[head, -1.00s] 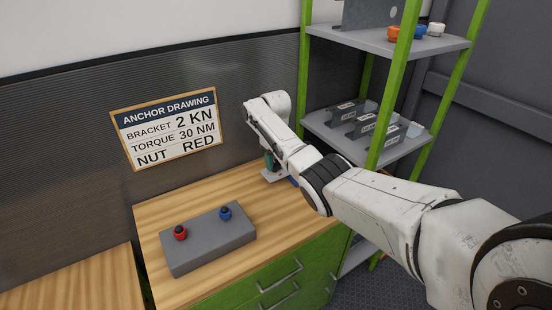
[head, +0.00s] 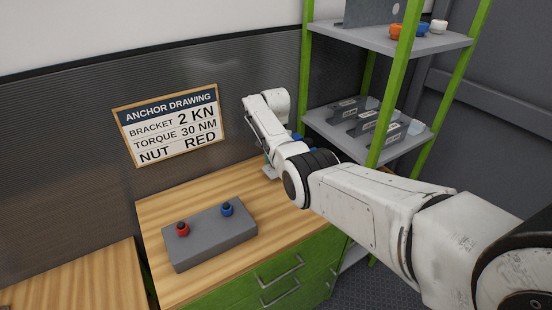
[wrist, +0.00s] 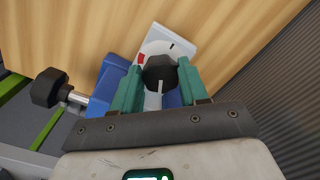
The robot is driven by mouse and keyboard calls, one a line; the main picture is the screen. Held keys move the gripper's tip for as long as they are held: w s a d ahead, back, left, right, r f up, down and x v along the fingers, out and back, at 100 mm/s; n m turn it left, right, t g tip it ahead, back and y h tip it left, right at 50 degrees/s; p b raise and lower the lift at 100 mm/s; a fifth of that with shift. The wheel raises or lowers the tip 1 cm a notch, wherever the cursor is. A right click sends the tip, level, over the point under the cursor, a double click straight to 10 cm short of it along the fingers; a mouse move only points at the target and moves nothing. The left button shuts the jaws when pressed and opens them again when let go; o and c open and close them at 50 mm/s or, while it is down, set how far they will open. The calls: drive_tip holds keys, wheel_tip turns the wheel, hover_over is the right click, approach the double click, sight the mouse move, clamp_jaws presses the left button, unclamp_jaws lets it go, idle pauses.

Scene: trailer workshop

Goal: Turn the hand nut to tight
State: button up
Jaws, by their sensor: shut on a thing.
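The hand nut (wrist: 165,67) is a black knob with a white line on it, seen in the wrist view. My gripper (wrist: 158,74) has teal fingers, one on each side of the nut, shut on it. Beyond the nut is a pale plate (wrist: 183,36) with a red mark (wrist: 140,58) at the left and a short black mark at the upper right. The nut's white line points toward the bottom of the picture, away from both marks. A blue body (wrist: 104,88) lies under the fingers. In the head view my arm hides the nut and fingers.
A black knob on a metal shaft (wrist: 50,87) sticks out left of the blue body. A grey block (head: 210,240) with red (head: 182,229) and blue (head: 227,209) knobs stands on the wooden bench. A sign (head: 171,124) reads torque 30 NM, nut red. Green-framed shelves (head: 340,130) stand behind my arm.

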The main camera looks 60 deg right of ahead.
drive_tip(key=shift+m, duration=1.6)
drive_tip(key=o, duration=1.1)
drive_tip(key=shift+r, duration=0.1)
wheel_tip(320, 180, up, 11)
drive_tip(key=shift+f+b, duration=0.15)
drive_tip(key=shift+b, duration=0.65)
drive_tip(key=shift+f, duration=0.1)
